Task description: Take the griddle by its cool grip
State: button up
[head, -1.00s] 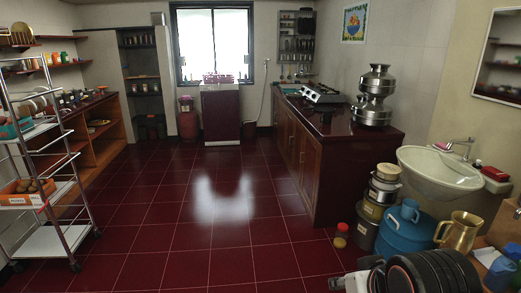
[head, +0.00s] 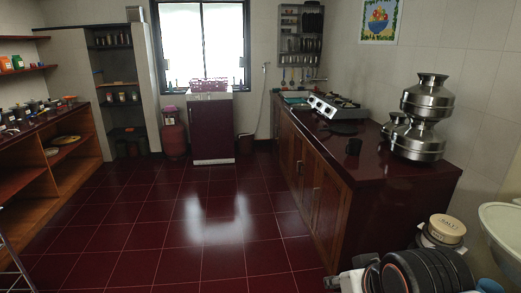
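A dark, flat, round shape that looks like the griddle (head: 341,129) lies on the dark red counter (head: 385,166), just in front of the stove (head: 333,107). It is small and dim, and I cannot make out its grip clearly. Parts of my own arm show at the bottom right of the head view, well short of the counter. My gripper cannot be made out in the head view.
Stacked tins (head: 442,232) and a white sink (head: 504,229) are at the right. A wooden shelf unit (head: 65,150) lines the left. The red tiled floor (head: 215,235) between is clear.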

aim_at(340, 129)
jog(key=i, duration=2.05)
jog(key=i+z, duration=0.15)
jog(key=i, duration=0.35)
jog(key=i+j+z, duration=0.1)
jog(key=i, duration=0.4)
jog(key=i+j+z, duration=0.15)
jog(key=i, duration=0.35)
jog(key=i+j+z, duration=0.15)
jog(key=i, duration=0.35)
jog(key=i+j+z, duration=0.1)
jog(key=i+j, duration=0.25)
jog(key=i, duration=0.1)
